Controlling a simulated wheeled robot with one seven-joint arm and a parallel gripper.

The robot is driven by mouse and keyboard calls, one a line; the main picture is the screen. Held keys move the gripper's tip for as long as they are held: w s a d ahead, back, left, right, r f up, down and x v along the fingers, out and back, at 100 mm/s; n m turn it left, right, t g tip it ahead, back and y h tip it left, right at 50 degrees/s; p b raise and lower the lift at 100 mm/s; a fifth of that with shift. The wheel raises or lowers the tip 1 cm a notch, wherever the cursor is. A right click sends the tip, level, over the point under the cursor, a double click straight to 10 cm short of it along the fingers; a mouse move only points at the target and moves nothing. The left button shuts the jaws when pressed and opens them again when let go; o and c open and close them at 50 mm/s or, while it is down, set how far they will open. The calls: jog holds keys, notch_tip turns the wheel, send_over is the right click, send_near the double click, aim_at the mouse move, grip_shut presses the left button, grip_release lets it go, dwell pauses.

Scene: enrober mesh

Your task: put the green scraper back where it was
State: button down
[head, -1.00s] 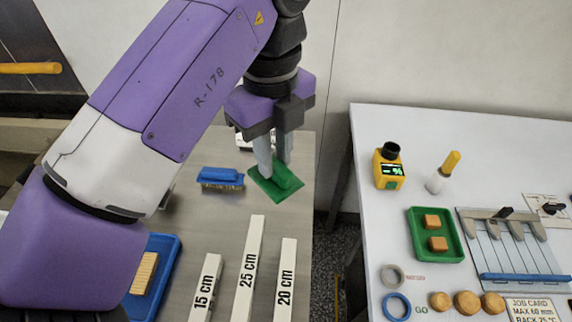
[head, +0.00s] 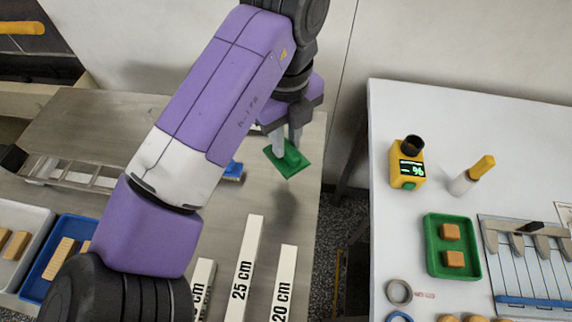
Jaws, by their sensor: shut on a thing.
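The green scraper (head: 281,161) has a flat green plate with a raised grip. My gripper (head: 286,145) is shut on the scraper's grip and holds it above the right part of the metal table (head: 205,285). A shadow shows on the table below it, so the scraper seems raised clear of the surface. My arm covers part of the table to the left.
A blue brush (head: 233,170) is partly hidden behind my arm. White length bars marked 25 cm (head: 243,275) and 20 cm (head: 284,285) lie in front. Blue tray (head: 42,284) is left. Across a floor gap, a white table (head: 385,225) holds a green tray (head: 432,262) and yellow meter (head: 407,163).

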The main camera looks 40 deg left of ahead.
aim_at(286, 169)
notch_tip(286, 169, down, 10)
jog(key=shift+r+p, duration=0.2)
jog(key=shift+p, duration=0.2)
jog(key=shift+f, duration=0.1)
jog(key=c, duration=1.3)
grip_release()
jog(key=shift+o, duration=0.2)
notch_tip(286, 169, up, 12)
jog(key=shift+r+b, duration=0.15)
jog(key=shift+b, duration=0.4)
